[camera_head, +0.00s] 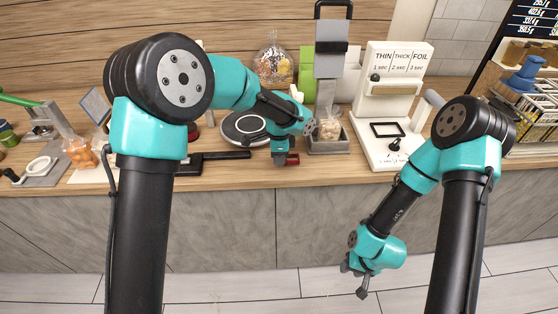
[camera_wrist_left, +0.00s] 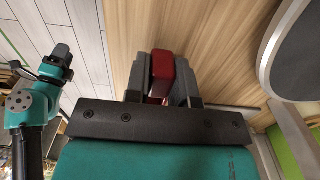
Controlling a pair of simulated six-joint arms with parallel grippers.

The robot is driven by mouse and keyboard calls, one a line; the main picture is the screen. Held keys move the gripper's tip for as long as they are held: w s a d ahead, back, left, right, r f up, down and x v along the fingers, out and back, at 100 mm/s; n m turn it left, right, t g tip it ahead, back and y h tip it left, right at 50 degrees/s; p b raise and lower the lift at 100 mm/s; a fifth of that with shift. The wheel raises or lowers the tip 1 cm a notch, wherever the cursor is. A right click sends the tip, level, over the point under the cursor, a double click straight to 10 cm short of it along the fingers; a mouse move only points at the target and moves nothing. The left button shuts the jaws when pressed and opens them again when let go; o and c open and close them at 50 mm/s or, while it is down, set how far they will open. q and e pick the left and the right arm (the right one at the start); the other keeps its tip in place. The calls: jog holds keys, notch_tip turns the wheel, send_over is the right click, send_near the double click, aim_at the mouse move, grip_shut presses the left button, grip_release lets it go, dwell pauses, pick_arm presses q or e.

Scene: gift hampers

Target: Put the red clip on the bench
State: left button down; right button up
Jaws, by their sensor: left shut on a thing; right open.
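The red clip shows in the left wrist view (camera_wrist_left: 162,72) between the two fingers of my left gripper (camera_wrist_left: 163,80). In the head view my left gripper (camera_head: 280,158) is low over the front part of the wooden bench (camera_head: 235,173), and a bit of the red clip (camera_head: 293,159) shows beside it. My left gripper is shut on the clip. I cannot tell whether the clip touches the bench top. My right gripper (camera_head: 355,275) is open and empty, hanging in front of the bench and below its top, over the floor.
A round grey plate (camera_head: 236,127) lies on the bench just behind my left gripper. A small tray (camera_head: 328,148) with pale contents and a white foil sealer (camera_head: 392,112) stand to the right. Bagged orange items (camera_head: 80,152) stand at the left. The front bench strip is mostly clear.

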pick_arm(q)
jog(key=shift+f, duration=1.05)
jog(key=shift+f, duration=0.15)
jog(key=c, duration=1)
grip_release()
notch_tip(320, 180, up, 12)
jog(key=shift+r, duration=0.2)
